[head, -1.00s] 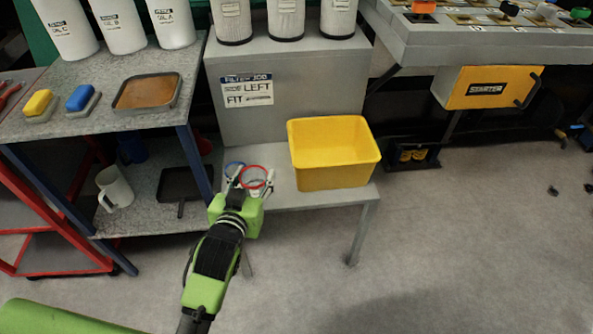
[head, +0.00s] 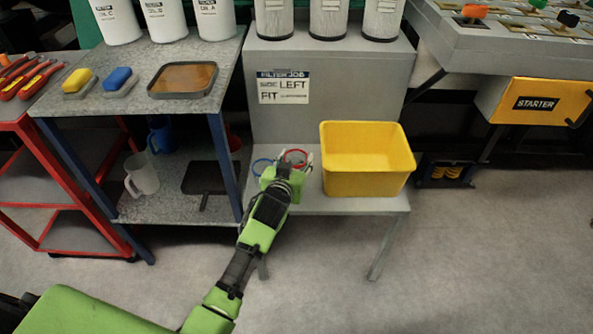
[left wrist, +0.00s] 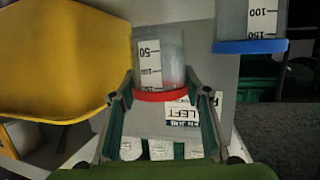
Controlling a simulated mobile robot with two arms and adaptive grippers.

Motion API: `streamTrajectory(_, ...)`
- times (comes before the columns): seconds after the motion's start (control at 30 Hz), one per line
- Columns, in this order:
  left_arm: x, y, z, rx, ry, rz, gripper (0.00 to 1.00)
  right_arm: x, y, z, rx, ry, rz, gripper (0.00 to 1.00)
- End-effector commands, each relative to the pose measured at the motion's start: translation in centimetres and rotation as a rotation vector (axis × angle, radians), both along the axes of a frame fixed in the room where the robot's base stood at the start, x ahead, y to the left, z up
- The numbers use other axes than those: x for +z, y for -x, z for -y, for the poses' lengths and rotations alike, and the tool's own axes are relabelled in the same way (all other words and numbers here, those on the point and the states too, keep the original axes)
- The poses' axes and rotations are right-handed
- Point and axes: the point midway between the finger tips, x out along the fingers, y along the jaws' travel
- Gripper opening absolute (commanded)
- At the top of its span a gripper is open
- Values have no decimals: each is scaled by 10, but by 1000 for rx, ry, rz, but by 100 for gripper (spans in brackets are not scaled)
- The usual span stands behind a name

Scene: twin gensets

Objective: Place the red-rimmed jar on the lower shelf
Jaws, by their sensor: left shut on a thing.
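The red-rimmed jar (head: 296,157) is clear, with its red rim showing at the far end of my left gripper (head: 289,165) in the head view. In the left wrist view the jar (left wrist: 162,62) shows upside down, with a white scale label, and my left fingers (left wrist: 160,98) are shut on it at the red rim. The gripper hides much of it in the head view; I cannot tell whether it touches the grey stand (head: 330,204). A lower shelf (head: 160,208) is under the grey-topped table on the left. My right gripper is not in view.
A blue-rimmed jar (head: 262,166) stands close left of the held jar. A yellow bin (head: 367,180) is close on its right. Blue table legs flank the shelf.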

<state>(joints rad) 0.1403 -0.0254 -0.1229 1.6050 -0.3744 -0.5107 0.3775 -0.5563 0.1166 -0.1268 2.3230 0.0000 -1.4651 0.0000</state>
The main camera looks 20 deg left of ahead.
Motion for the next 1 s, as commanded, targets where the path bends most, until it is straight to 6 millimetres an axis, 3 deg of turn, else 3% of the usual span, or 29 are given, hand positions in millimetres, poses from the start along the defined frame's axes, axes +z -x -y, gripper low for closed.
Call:
streamTrajectory(0.27,-13,-11,-2,0,0,1,21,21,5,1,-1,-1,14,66)
streamTrajectory(0.37,-30,-10,-1,0,0,-1,21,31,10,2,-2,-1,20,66)
streamTrajectory(0.5,-42,-10,-1,-1,0,0,21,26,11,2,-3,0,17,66)
streamTrajectory(0.9,-46,-10,-1,-1,1,1,21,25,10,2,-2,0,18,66)
streamTrajectory(0.93,-45,-10,-1,-1,1,0,51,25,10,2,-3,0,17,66)
streamTrajectory(1.0,-45,-10,-1,-1,1,0,51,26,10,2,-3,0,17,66)
